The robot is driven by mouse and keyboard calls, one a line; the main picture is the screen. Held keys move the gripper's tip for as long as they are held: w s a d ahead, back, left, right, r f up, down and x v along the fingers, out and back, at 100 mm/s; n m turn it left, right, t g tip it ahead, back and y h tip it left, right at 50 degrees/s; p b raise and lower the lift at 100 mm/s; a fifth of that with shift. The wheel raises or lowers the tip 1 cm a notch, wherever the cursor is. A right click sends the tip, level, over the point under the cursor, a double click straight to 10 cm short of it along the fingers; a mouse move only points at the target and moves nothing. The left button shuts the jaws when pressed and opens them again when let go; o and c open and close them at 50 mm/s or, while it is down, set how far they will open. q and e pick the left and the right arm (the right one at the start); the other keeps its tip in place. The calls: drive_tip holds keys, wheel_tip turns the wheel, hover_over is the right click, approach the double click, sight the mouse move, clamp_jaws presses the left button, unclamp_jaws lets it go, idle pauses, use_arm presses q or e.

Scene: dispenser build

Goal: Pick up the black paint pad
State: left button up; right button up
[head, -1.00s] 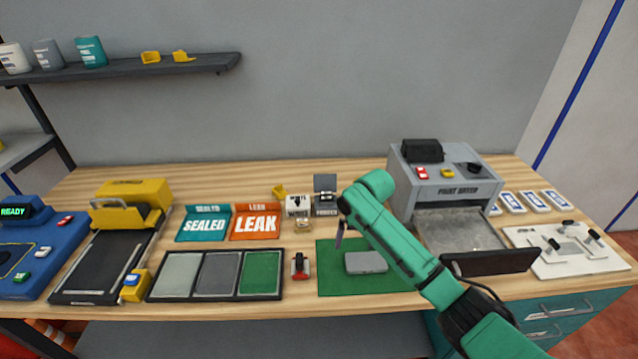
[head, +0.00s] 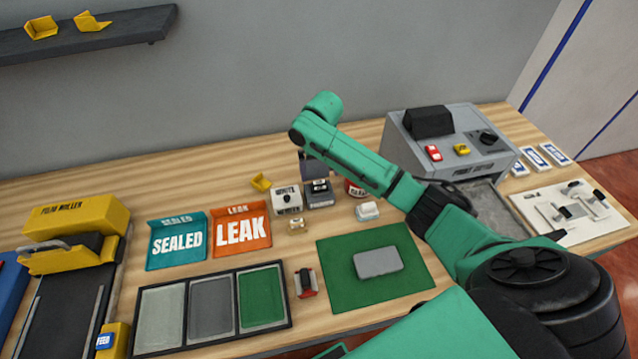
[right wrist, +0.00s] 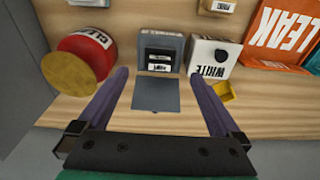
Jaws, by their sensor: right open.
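A small grey box with a dark pad inside and a pale label, which I take for the black paint pad (right wrist: 160,55), sits on the wooden table in the right wrist view. Its grey lid (right wrist: 157,93) stands open on the side nearer my gripper. It also shows in the head view, the grey box (head: 319,194) below my arm's end. My right gripper (right wrist: 155,75) is open and empty, its two purple fingers pointing toward the box, one to each side in the picture. In the head view my own arm hides most of this gripper. My left gripper is not in view.
A white box (right wrist: 214,55) and a red-labelled round tin (right wrist: 80,62) flank the grey box closely. A yellow scoop (head: 261,182) lies beside the white box. A green mat (head: 345,295) with a grey block (head: 378,262) lies in front.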

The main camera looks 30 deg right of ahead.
sight(319, 182)
drive_tip(key=f, duration=0.3)
drive_tip(key=w+f+p, duration=0.1)
drive_tip(key=f, duration=0.2)
drive_tip(key=shift+w+d, duration=0.15)
drive_tip(key=shift+w, duration=0.05)
drive_tip(key=shift+f, duration=0.5)
drive_tip(key=c, duration=1.5)
wheel_tip(319, 182, up, 17)
drive_tip(key=shift+f+b, duration=0.2)
drive_tip(key=shift+b, duration=0.9)
drive_tip(key=shift+c, duration=0.2)
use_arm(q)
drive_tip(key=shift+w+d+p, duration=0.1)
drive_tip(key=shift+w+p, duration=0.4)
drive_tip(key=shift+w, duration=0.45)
use_arm(e)
wheel_tip(319, 182, up, 4)
drive_tip(key=shift+f, duration=0.2)
